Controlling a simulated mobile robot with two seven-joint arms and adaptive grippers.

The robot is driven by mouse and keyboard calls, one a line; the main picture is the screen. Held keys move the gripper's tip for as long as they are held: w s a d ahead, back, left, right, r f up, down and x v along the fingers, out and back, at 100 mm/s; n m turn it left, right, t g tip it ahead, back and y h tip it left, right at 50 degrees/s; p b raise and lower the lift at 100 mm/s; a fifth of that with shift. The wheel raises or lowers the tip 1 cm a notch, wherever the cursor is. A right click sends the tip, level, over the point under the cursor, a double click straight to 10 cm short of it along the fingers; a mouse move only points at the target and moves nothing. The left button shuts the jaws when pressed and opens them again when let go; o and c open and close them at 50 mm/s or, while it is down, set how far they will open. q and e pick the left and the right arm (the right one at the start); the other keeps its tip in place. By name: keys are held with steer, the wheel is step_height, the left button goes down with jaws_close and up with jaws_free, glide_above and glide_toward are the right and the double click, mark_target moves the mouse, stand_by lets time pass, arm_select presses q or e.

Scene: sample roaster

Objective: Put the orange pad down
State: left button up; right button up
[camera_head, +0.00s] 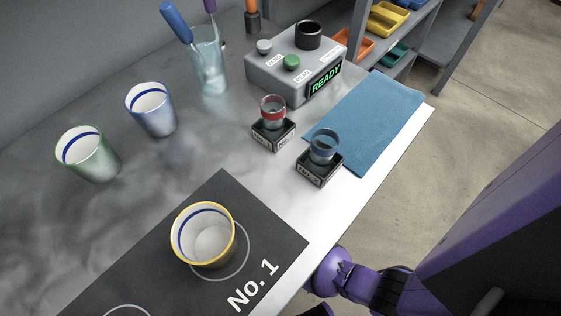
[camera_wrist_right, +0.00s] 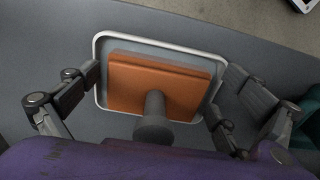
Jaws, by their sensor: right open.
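The orange pad (camera_wrist_right: 180,92) shows in the right wrist view as a flat square block with a dark grey round knob (camera_wrist_right: 154,128) at its near side. It sits within a light-rimmed square tray (camera_wrist_right: 97,48) on a grey surface. My right gripper (camera_wrist_right: 160,80) is open, with one finger on each side of the pad and a gap between each finger and the pad. I cannot tell how high the fingers are above the tray. The pad is not visible in the head view, and neither is my left gripper.
In the head view, a yellow-rimmed cup (camera_head: 203,240) stands on the dark No. 1 mat (camera_head: 275,237). A green cup (camera_head: 88,154), a blue cup (camera_head: 151,109), two small jars on stands, a blue cloth (camera_head: 375,110) and a grey READY box (camera_head: 290,72) share the table.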

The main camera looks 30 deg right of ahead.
arm_select(q)
steer(key=shift+t, duration=0.3)
steer(key=r+p, duration=0.1)
steer(key=w+r+p, duration=0.1)
steer(key=p, duration=0.1)
steer(key=r+p, duration=0.1)
steer(key=r, duration=0.1)
steer(key=shift+w+d+r+p, duration=0.1)
steer(key=shift+w+d+p, duration=0.2)
steer(key=shift+w, duration=0.1)
arm_select(e)
step_height(320, 180, up, 12)
arm_select(q)
steer(key=shift+s, duration=0.1)
arm_select(e)
steer(key=shift+f, duration=0.1)
arm_select(q)
steer(key=shift+r, duration=0.1)
